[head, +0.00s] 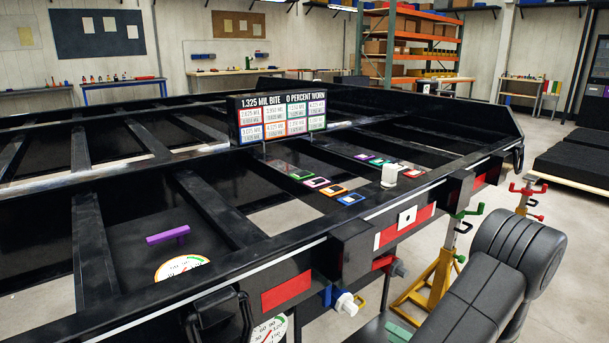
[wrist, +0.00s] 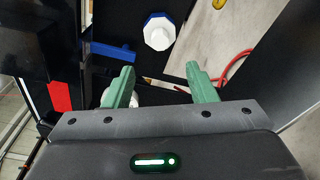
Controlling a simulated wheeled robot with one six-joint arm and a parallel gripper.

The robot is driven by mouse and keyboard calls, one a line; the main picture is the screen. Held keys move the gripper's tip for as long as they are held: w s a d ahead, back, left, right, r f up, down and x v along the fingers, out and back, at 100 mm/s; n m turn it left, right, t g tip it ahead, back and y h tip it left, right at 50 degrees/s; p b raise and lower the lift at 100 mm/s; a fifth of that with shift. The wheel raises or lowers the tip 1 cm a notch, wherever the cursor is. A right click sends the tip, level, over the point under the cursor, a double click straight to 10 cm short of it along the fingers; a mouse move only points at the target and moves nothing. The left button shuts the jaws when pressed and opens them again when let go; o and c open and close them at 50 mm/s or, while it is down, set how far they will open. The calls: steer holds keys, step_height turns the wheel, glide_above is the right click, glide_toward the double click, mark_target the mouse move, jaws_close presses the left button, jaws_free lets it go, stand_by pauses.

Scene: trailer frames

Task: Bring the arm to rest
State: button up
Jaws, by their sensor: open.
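My gripper (wrist: 161,78) is open in the wrist view, its two green fingers spread with nothing held between them. My dark arm (head: 480,290) shows at the lower right of the head view, beside the trailer frame's outer rail. A white knob with a blue collar (wrist: 158,32) lies beyond the fingertips in the wrist view. A white knob with blue (head: 345,303) also shows on the rail's outer side in the head view.
The black trailer frame (head: 84,235) fills the left and middle. A yellow jack stand (head: 432,283) stands close left of my arm. A blue bar (wrist: 108,52) and a red cable (wrist: 232,66) show near the fingers. Bare floor (head: 540,235) lies right of my arm.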

mark_target(355, 311)
steer(key=b+x, duration=0.3)
steer(key=x, duration=0.9)
steer(key=shift+w+a+f, duration=0.1)
steer(key=shift+a, duration=0.15)
steer(key=shift+s+d+b, duration=0.45)
steer(key=shift+b, duration=0.1)
steer(key=shift+a+b, duration=0.1)
steer(key=shift+b, duration=0.6)
steer(key=shift+s+a, duration=0.1)
